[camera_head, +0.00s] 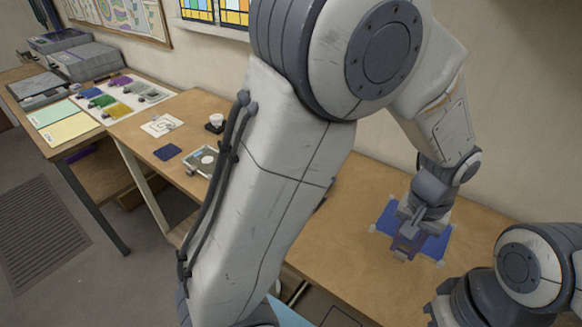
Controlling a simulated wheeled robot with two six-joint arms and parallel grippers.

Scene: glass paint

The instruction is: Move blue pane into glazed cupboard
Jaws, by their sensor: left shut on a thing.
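The blue pane (434,249) is a flat, dark blue square with pale pieces at its corners, low over the wooden table at the right. My left gripper (404,246) reaches down onto it from above and is shut on it; the fingers hide part of the pane. I cannot tell whether the pane touches the table. No glazed cupboard can be made out in this view.
My left arm hides the middle of the table. Bare wood (345,255) surrounds the pane.

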